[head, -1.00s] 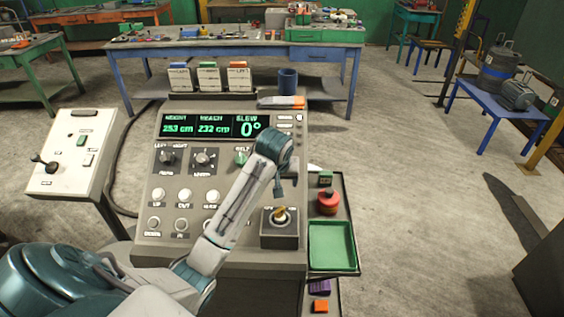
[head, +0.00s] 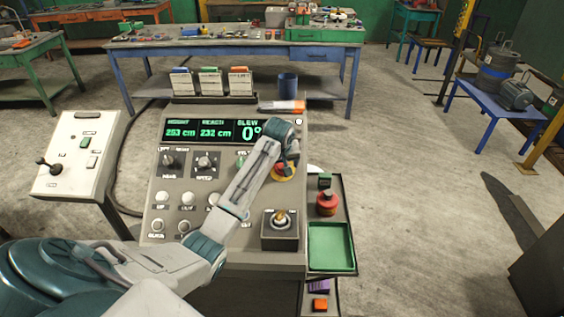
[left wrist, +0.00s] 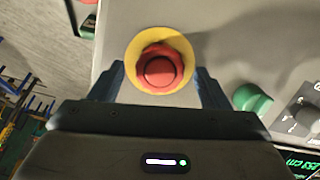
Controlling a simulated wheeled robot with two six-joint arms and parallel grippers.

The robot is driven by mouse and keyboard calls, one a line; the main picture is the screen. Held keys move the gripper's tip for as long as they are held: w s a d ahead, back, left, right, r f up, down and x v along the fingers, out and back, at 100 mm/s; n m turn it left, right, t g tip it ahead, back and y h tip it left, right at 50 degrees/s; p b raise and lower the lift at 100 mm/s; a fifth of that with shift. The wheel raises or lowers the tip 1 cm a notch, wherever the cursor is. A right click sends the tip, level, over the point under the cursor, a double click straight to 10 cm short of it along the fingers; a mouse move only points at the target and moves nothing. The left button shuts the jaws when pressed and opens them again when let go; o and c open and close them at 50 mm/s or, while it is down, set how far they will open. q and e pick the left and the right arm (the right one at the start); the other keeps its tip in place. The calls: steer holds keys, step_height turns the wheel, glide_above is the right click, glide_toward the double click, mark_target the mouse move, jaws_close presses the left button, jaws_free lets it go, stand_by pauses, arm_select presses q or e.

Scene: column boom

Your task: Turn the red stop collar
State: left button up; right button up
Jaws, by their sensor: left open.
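The red stop collar (head: 284,174) is a round red knob on a yellow disc, at the right side of the grey console. In the head view my left gripper partly covers it. In the left wrist view the whole collar (left wrist: 160,68) shows, with a scalloped rim. My left gripper (head: 288,161) is open over it. In the left wrist view one dark finger stands on each side of the collar, with gaps between. I cannot tell how far the fingertips are above the panel. My right gripper is not in view.
A green knob (left wrist: 252,100) sits close beside the collar. A joystick box (head: 280,229) stands below it on the console (head: 170,262). A side shelf at right holds a red-topped item (head: 327,204) and a green tray (head: 332,247). A display (head: 210,130) lies above.

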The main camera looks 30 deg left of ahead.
arm_select(q)
steer(key=shift+w+f, duration=0.2)
steer(key=shift+f, duration=0.35)
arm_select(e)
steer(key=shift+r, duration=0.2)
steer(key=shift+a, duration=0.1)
arm_select(q)
steer(key=c, duration=1)
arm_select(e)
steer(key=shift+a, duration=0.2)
